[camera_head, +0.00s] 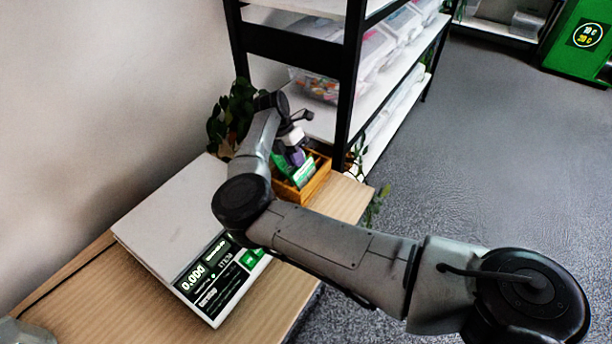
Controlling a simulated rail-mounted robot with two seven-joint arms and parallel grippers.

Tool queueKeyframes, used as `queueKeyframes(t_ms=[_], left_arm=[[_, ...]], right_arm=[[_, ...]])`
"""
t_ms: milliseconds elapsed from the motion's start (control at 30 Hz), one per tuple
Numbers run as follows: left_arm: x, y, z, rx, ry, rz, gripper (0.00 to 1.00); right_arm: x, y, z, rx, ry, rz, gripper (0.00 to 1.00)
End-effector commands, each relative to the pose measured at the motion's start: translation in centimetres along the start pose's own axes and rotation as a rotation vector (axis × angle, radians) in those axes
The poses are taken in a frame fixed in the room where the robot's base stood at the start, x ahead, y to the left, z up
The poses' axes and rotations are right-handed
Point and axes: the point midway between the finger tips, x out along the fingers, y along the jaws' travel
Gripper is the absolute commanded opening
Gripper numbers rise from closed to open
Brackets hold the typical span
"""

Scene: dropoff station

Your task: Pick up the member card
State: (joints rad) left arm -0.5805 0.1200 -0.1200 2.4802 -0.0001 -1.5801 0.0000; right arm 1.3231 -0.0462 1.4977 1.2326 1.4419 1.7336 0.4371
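A green card with white marks (303,174), which looks like the member card, stands tilted at the front left of a small wooden box (315,184). My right arm reaches across from the lower right, and my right gripper (294,150) points down over the box, just above and behind the card. Its fingers are small and dark and blend with a purple item beside the card. I cannot tell whether they touch the card or are open. My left gripper is not in view.
A white scale (172,220) with a display reading 0.000 lies on the wooden table (92,284), left of the box. A plant (232,115) stands behind my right wrist. A black shelf rack (352,75) with plastic bins rises close behind the box. Open floor lies to the right.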

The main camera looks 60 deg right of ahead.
Motion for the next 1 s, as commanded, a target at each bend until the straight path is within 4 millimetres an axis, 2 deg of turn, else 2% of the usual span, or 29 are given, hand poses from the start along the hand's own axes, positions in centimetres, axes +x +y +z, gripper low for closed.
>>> queueKeyframes(t_ms=[100,233,467,633,1000], left_arm=[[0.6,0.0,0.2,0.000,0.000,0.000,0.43],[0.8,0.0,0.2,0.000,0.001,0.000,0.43],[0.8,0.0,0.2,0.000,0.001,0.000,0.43],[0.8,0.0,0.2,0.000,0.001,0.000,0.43],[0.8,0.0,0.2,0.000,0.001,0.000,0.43]], right_arm=[[2.0,0.1,0.0,0.001,0.000,-0.002,0.16],[3.1,0.1,0.0,0.001,0.000,0.000,0.16],[3.2,0.0,0.0,0.001,0.000,0.000,0.16],[3.1,0.0,0.0,0.001,0.000,0.000,0.00],[3.1,0.0,0.0,0.001,0.000,0.000,0.00]])
